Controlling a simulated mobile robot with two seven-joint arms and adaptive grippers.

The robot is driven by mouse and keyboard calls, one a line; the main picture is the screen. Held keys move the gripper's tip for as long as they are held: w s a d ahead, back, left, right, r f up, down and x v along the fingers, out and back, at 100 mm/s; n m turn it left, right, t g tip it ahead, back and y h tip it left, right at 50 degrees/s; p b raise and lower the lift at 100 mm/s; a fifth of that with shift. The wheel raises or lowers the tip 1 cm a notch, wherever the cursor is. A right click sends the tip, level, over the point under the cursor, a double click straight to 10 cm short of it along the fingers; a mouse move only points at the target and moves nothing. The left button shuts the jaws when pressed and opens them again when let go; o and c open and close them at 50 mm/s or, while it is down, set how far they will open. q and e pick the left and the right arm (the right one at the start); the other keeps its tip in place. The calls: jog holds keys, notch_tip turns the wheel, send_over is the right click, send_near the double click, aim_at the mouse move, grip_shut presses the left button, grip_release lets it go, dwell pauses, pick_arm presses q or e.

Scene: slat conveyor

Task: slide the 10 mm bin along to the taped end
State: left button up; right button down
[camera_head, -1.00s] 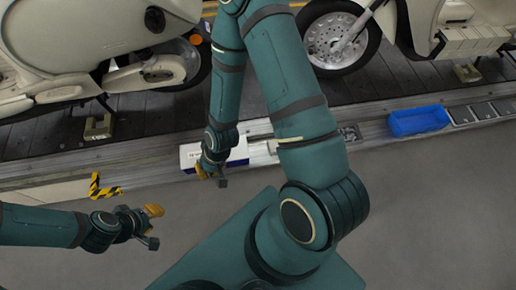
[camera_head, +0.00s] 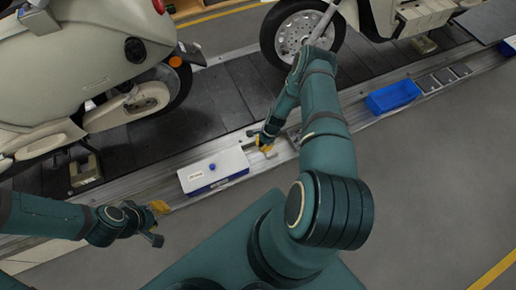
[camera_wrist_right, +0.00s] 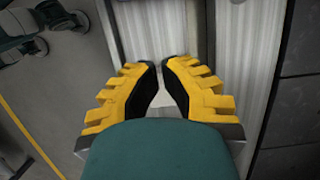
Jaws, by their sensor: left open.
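A white-topped box (camera_head: 213,173) with a blue lower side, a small blue knob and a label too small to read lies on the metal rail track. I cannot tell for sure that it is the 10 mm bin. My right gripper (camera_head: 267,150) is just right of its right end; I cannot tell if they touch. In the right wrist view its fingertips (camera_wrist_right: 160,64) nearly meet, with nothing between them. My left gripper (camera_head: 160,222) is open and empty, below and left of the box. The yellow-black tape does not show now.
Cream scooters (camera_head: 95,70) stand on the dark slats (camera_head: 225,97) behind. The grey floor (camera_head: 430,190) at right front is clear.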

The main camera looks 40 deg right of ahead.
aim_at(256, 159)
jog(key=b+x, duration=0.2)
jog(key=x, duration=0.6)
jog(key=shift+f, duration=0.35)
jog(key=a, duration=0.2)
jog(key=shift+w+a+r, duration=0.3)
jog(key=shift+w+r, duration=0.1)
jog(key=shift+w+a, duration=0.1)
jog(key=shift+a, duration=0.55)
